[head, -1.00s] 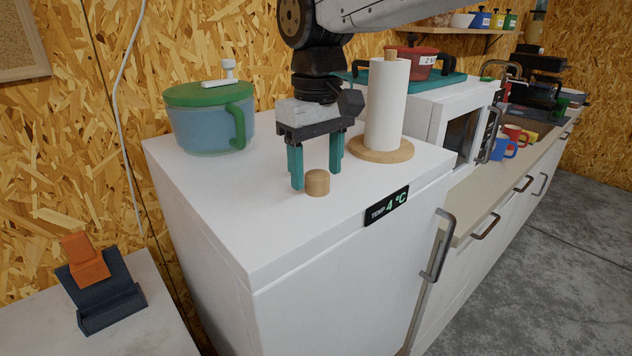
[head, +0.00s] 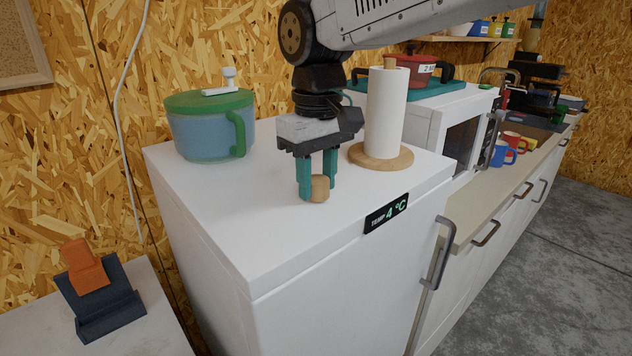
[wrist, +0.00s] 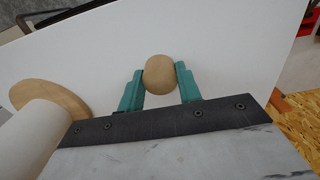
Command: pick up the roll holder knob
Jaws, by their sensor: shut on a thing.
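The roll holder knob (head: 320,188) is a small, rounded wooden piece on the white fridge top, near its front edge. My gripper (head: 316,186) points down over it with its teal fingers at the knob's sides. In the wrist view the knob (wrist: 159,75) sits between the two fingertips (wrist: 160,78), and the jaws are shut on it. In the head view it is at or very near the surface; I cannot tell whether it touches.
A paper roll on a wooden holder (head: 381,158) stands close by on the right. A blue pot with a green lid (head: 210,125) stands at the back left. The white fridge top (head: 260,225) is clear in front. A microwave (head: 440,120) stands beyond the roll.

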